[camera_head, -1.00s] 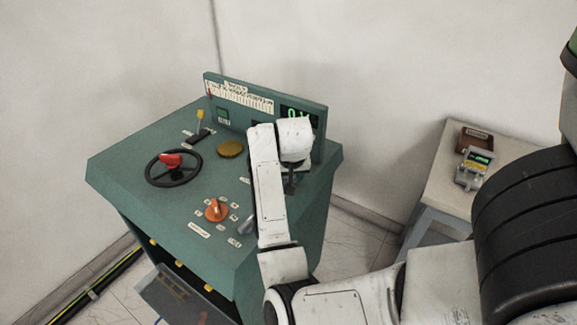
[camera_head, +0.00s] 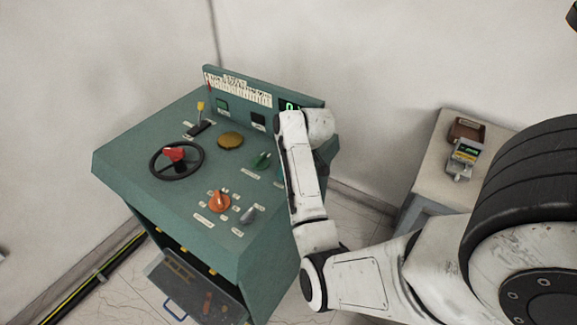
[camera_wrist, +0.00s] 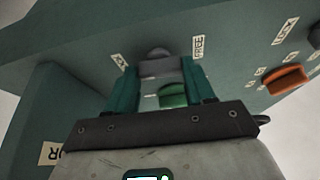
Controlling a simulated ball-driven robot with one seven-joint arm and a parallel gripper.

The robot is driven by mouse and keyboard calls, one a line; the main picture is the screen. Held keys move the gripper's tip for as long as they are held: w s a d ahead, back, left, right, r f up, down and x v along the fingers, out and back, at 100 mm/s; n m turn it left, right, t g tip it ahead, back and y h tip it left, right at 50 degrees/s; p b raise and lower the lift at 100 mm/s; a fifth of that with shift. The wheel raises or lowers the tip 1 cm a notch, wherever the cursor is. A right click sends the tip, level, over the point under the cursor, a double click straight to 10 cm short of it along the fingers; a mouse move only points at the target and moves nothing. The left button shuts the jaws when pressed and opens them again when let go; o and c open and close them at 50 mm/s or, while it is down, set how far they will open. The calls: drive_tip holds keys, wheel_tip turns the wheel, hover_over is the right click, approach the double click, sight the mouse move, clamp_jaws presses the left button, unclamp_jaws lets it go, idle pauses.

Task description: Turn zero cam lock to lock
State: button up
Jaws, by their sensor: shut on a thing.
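A grey knob (camera_wrist: 158,66) sits between the two teal fingers of my gripper (camera_wrist: 163,74) in the wrist view, and the fingers are shut on it. It appears to be the zero cam lock. A FREE label (camera_wrist: 198,47) is to its right, and a partly hidden label ending in CK (camera_wrist: 118,60) is to its left. Its exact angle is hard to tell. In the head view my arm covers the gripper and this knob at the right side of the green console (camera_head: 125,165).
A green knob (camera_head: 262,160), an orange knob (camera_head: 219,202), another grey knob (camera_head: 249,215) and a black handwheel (camera_head: 176,175) with a red handle stand on the console. The upright panel rises behind. A side table (camera_head: 428,170) with a meter (camera_head: 462,158) is at the right.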

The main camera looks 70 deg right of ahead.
drive_tip(key=shift+n, duration=0.4)
drive_tip(key=o, duration=1)
drive_tip(key=shift+o, duration=0.2)
drive_tip(key=shift+w+r, duration=0.1)
